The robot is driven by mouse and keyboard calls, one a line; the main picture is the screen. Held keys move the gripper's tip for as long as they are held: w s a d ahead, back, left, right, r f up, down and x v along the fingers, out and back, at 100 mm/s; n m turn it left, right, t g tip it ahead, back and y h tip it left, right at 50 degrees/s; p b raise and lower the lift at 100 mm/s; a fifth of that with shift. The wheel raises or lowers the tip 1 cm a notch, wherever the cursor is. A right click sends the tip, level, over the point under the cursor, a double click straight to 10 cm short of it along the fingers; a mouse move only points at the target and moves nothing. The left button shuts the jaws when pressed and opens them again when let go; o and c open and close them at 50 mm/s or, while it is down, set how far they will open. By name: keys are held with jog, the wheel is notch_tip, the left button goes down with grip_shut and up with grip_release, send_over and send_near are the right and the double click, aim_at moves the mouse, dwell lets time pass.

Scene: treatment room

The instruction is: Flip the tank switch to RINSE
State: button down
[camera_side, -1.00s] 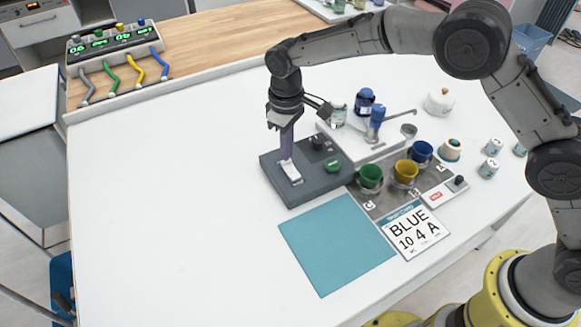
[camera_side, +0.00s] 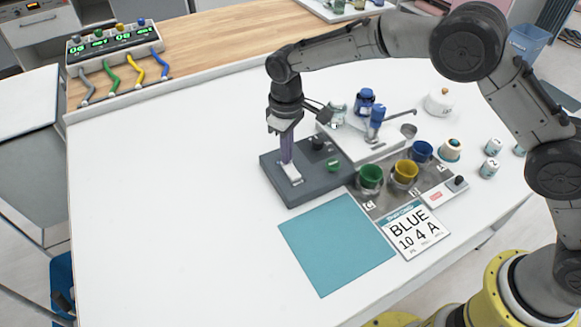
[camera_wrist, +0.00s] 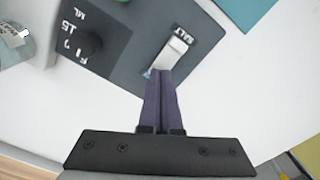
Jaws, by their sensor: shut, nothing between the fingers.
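The white rocker switch (camera_side: 292,173) sits on a dark grey box (camera_side: 315,185) in the side view. In the wrist view the switch (camera_wrist: 172,52) has the word SALT beside its far end. The end nearest my fingers is partly hidden, and no RINSE label is readable. My gripper (camera_side: 287,161) points down with its purple fingers shut and empty. In the wrist view my gripper's tips (camera_wrist: 160,72) are at the near end of the switch, opposite SALT. They look touching or nearly so; I cannot tell which way the rocker is tipped.
Green (camera_side: 370,176), yellow (camera_side: 405,171) and blue (camera_side: 421,151) cups stand to the right. A teal mat (camera_side: 337,244) lies in front. The table's left side is clear.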

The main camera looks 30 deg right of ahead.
jog(key=shift+f, duration=0.45)
jog(key=shift+r, duration=3.55)
